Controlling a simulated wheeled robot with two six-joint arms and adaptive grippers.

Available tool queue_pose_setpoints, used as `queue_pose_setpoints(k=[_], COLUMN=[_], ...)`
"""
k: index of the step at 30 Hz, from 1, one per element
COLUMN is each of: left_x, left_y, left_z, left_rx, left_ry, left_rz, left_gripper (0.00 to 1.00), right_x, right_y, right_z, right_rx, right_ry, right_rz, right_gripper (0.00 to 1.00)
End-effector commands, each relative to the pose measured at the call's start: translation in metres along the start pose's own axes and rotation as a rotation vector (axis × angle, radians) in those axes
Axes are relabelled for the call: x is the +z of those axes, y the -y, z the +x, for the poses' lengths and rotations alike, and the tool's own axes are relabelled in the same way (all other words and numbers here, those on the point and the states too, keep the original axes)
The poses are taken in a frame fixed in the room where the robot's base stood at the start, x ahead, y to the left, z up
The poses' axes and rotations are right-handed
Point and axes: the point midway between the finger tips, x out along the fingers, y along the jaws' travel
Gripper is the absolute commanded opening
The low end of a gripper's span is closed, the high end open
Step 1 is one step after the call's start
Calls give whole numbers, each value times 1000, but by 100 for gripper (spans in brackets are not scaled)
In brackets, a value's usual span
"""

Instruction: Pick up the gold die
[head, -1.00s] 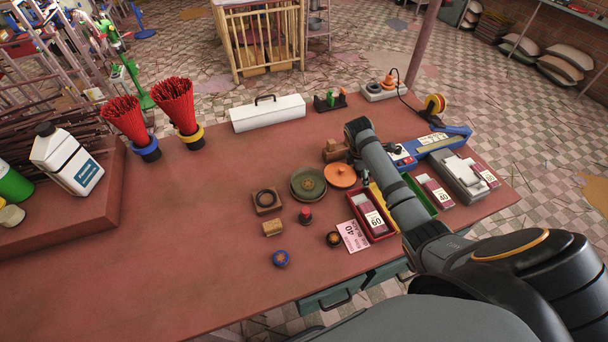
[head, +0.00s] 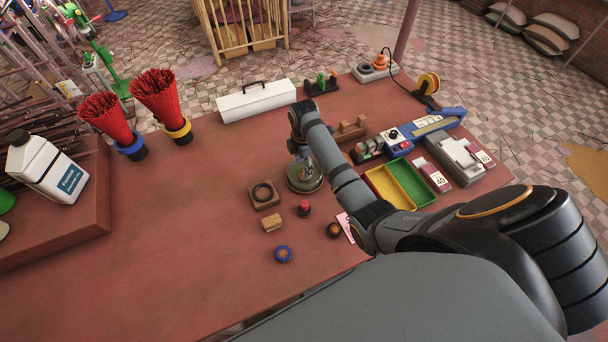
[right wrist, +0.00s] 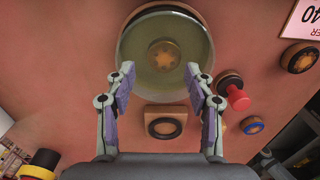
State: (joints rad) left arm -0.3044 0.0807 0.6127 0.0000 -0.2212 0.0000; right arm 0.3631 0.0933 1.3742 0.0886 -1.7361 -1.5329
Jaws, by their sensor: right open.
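The gold die (right wrist: 164,54) is a round, patterned gold disc in a shallow green dish (right wrist: 150,87) in the right wrist view. My open, empty right gripper (right wrist: 159,76) has its fingers at either side of the dish's near part, with the die slightly beyond the tips. In the head view the right gripper (head: 304,171) is over the green dish (head: 304,187), and it hides the die. I cannot tell the height of the fingertips above the dish. My left gripper is out of view.
Close by stand a square block with a dark ring (head: 264,194), a red-topped knob (head: 304,208), a wooden block (head: 273,222), a blue-rimmed disc (head: 283,254) and a dark-rimmed disc (head: 334,230). Yellow and green trays (head: 411,171) lie to the right.

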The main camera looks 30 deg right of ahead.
Motion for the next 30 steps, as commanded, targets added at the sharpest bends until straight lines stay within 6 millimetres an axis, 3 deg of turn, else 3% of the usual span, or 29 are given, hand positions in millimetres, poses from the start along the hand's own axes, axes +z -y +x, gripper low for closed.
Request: queue_pose_setpoints(k=[3, 7, 15, 27, 30], left_x=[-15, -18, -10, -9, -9], left_y=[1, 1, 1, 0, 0], left_z=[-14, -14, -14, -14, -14], left_rx=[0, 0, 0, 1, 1], left_ry=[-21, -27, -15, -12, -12], left_rz=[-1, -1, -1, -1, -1], left_gripper=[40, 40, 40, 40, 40], right_x=[0, 0, 0, 0, 0], right_y=[4, 4, 3, 3, 3], right_z=[17, 38, 44, 43, 43], right_rx=[-7, -4, -1, 0, 0], right_ry=[-1, -1, 0, 0, 0], right_rz=[0, 0, 0, 0, 0], right_gripper=[54, 54, 54, 0, 0])
